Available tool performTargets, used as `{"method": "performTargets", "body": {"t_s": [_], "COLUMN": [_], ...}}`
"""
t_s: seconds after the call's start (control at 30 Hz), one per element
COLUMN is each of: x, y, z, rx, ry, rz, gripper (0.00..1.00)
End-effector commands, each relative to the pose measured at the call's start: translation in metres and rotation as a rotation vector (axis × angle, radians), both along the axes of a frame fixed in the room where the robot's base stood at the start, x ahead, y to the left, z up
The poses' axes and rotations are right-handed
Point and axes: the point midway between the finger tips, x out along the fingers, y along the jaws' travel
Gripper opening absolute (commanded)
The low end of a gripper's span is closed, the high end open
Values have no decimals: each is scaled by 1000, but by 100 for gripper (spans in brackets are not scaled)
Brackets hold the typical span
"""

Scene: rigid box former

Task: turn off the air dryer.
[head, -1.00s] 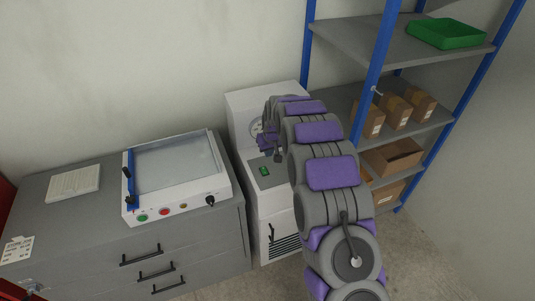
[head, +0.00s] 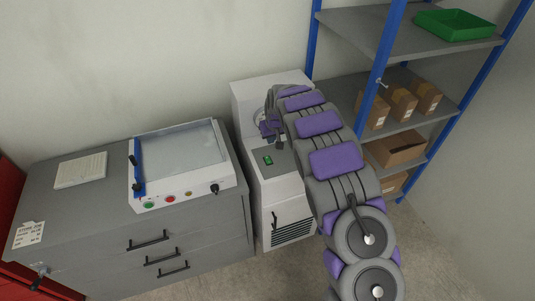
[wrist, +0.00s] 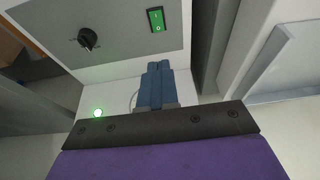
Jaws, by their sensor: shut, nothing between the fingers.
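The air dryer is a white cabinet (head: 283,199) with a grey sloped panel between the drawer unit and the shelf rack. A lit green rocker switch (head: 268,160) marked I and O sits on that panel; the switch also shows in the wrist view (wrist: 157,19). A black rotary knob (wrist: 88,38) is on the same panel. A green lamp (wrist: 98,113) glows on the white face. My gripper (wrist: 159,66) is shut and empty, its blue fingers just off the panel edge below the switch in the wrist view. In the head view my arm hides part of the dryer.
A grey drawer unit (head: 100,225) stands left, carrying a white machine with a glass top (head: 182,158) and several buttons. A blue-posted shelf rack (head: 375,75) with cardboard boxes (head: 398,150) and a green tray (head: 455,25) stands right. Bare floor shows at the front right.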

Motion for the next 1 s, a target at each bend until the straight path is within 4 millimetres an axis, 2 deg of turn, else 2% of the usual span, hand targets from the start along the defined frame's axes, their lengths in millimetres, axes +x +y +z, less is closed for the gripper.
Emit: {"method": "performTargets", "body": {"t_s": [0.27, 0.43, 1.0], "x": [0, 4, 32], "y": [0, 1, 11], "z": [-1, -12, -97], "rx": [0, 0, 1], "ry": [0, 0, 0], "rz": [0, 1, 0], "gripper": [0, 0, 0]}}
